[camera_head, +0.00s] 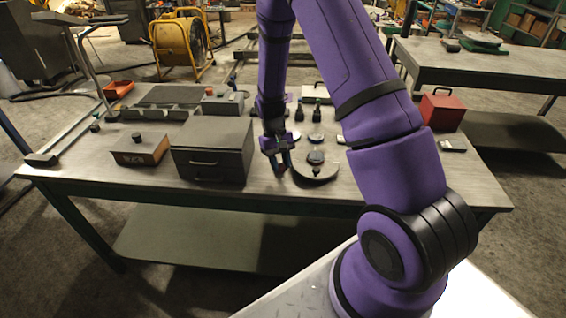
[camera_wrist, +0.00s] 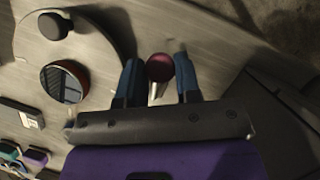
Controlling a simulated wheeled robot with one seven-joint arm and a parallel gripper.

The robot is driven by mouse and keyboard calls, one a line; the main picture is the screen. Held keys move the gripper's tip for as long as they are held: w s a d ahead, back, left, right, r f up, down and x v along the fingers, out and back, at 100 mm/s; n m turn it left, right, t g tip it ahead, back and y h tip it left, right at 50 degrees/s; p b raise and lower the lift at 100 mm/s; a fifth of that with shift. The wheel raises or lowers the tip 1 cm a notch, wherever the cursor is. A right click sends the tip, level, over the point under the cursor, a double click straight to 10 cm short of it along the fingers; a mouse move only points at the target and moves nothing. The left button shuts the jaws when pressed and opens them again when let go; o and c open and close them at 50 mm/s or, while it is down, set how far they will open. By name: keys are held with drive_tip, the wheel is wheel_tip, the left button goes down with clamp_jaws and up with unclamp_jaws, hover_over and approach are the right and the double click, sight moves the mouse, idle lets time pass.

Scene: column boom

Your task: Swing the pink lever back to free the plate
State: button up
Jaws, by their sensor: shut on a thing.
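The pink lever shows as a dark pink round knob (camera_wrist: 160,67) on a pale metal shaft, between my gripper's two blue fingers in the wrist view. My gripper (camera_wrist: 158,82) is shut on the lever. In the head view my gripper (camera_head: 278,164) is low over the table, just left of a rounded metal plate (camera_head: 327,175); the knob is hard to make out there. The plate (camera_wrist: 112,22) also shows in the wrist view, with its curved edge left of the fingers. A black knob (camera_wrist: 54,26) and a dark round piece with a reddish rim (camera_wrist: 64,82) are on or beside it.
A dark grey box (camera_head: 212,150) with a handle stands close left of my gripper. A smaller wooden-fronted box (camera_head: 140,150) is further left. Small black bottles (camera_head: 316,112) stand behind the plate. A red box (camera_head: 442,112) is at the right. The front table strip is clear.

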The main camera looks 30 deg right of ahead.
drive_tip(key=shift+w+a+m+y, duration=0.2)
drive_tip(key=shift+m+y, duration=0.1)
drive_tip(key=shift+m, duration=0.4)
drive_tip(key=o, duration=0.9)
drive_tip(key=v, duration=1)
drive_tip(key=shift+w+r, duration=0.15)
drive_tip(key=shift+r, duration=0.25)
drive_tip(key=shift+r, duration=0.1)
